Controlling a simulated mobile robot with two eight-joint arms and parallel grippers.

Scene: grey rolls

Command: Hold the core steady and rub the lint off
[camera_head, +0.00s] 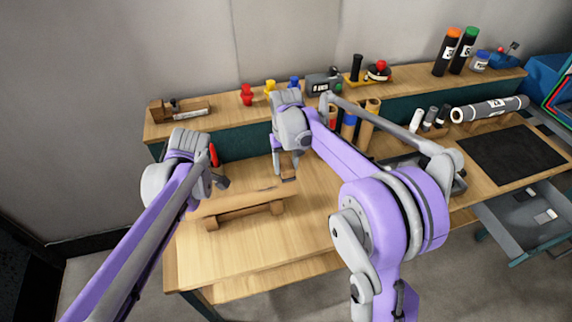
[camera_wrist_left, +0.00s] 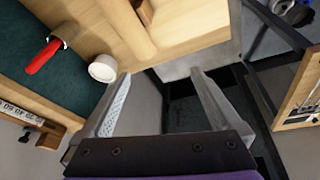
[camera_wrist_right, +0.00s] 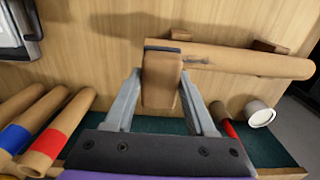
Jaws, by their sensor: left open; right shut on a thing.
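The core is a brown cardboard tube (camera_head: 235,201) lying on a wooden cradle (camera_head: 245,212) on the bench. It also shows in the right wrist view (camera_wrist_right: 250,62), with a small grey lint patch (camera_wrist_right: 197,61) near the held block. My right gripper (camera_head: 287,172) is shut on a brown block with a dark face (camera_wrist_right: 160,82), at the core's right end in the head view. I cannot tell whether block and core touch. My left gripper (camera_wrist_left: 160,88) is open and empty, near the core's left end; its fingertips are mostly hidden in the head view.
A red-handled tool (camera_wrist_left: 45,55) and a white roll (camera_wrist_left: 103,69) are at the bench's back left. Banded tubes (camera_head: 349,124) stand behind my right arm. A labelled grey roll (camera_head: 490,108) and a black mat (camera_head: 512,154) lie right. The front of the bench is clear.

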